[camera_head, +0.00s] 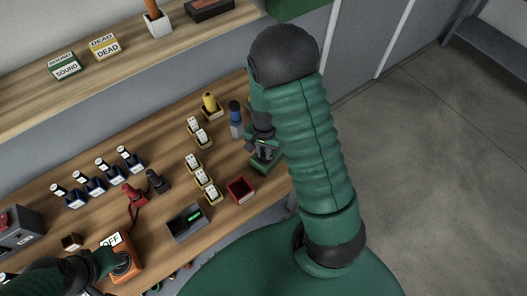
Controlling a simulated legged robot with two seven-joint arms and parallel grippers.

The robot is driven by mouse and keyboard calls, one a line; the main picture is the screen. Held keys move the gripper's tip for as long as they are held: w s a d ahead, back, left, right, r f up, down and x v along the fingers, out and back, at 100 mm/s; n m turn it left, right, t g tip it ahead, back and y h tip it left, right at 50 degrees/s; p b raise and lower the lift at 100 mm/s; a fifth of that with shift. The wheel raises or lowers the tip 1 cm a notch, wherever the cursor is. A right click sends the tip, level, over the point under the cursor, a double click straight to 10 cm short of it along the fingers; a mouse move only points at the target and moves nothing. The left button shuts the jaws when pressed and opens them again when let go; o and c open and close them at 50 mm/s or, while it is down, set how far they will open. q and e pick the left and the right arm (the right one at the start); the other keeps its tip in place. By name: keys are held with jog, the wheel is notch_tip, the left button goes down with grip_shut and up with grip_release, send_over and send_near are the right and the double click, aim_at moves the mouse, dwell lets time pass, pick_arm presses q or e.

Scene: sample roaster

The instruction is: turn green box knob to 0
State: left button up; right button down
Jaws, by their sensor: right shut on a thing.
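The green box (262,167) sits near the right end of the wooden bench, partly covered by my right gripper. My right gripper (264,147) reaches down over the box and is shut on its knob. The knob is hidden by the fingers, so its setting cannot be read. My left gripper (116,262) is at the lower left, at an orange box (128,270) with an OFF sign (112,240) beside it. Its fingers are too hidden to tell whether they are open.
Several small labelled holders fill the bench middle. A shelf with SOUND (65,66) and DEAD (105,46) boxes runs behind.

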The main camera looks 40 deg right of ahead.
aim_at(264, 153)
dwell(0.9)
jog(key=c, duration=1.4)
grip_release()
notch_tip(264, 153, up, 17)
jog(key=shift+f, duration=0.1)
